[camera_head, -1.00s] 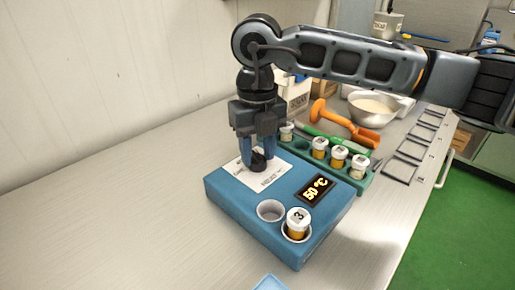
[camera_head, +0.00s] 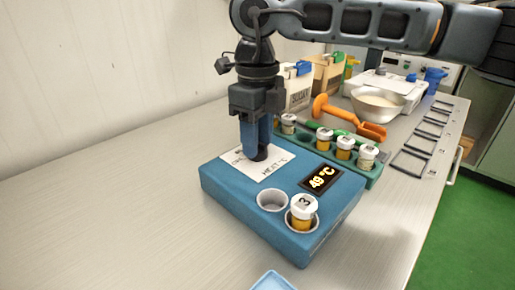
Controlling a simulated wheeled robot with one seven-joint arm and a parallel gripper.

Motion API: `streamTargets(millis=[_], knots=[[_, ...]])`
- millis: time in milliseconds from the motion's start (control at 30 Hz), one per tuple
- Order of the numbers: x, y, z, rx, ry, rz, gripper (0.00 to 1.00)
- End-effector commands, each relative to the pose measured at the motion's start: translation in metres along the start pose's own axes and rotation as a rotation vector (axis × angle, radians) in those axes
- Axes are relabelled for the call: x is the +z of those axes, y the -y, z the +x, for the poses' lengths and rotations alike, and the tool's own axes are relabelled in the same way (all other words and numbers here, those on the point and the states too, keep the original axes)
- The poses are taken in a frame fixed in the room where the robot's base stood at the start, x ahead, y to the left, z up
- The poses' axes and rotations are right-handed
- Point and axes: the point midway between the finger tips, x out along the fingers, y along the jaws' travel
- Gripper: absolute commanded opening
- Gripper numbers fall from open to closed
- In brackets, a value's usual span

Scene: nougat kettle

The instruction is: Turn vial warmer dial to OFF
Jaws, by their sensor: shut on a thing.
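The blue vial warmer (camera_head: 235,199) sits on the metal counter. Its white label plate (camera_head: 274,164) carries partly covered lettering with "HEAT °C" legible, and its display (camera_head: 321,179) reads 49 °C. The black dial (camera_head: 261,154) is on the label plate, mostly hidden by my gripper. My gripper (camera_head: 256,152) points straight down with its blue fingers shut on the dial. The dial's pointer direction cannot be seen. A vial (camera_head: 304,211) marked 3 with a white cap stands in one well; the well beside it (camera_head: 271,200) is empty.
A green rack (camera_head: 374,177) with several white-capped vials stands behind the warmer. A light blue object (camera_head: 272,281) is at the front edge. The counter at left is clear.

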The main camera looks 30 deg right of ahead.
Motion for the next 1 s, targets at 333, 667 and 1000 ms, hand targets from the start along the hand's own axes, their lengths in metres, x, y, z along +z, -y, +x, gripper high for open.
streamTargets(millis=[333, 667, 1000], knots=[[0.0006, 0.0006, 0.0024, -0.002, 0.002, -0.327, 0.1], [0.0006, 0.0005, 0.0009, -0.002, 0.002, -0.635, 0.1], [0.0008, 0.0003, -0.0004, -0.001, 0.003, -0.88, 0.1]])
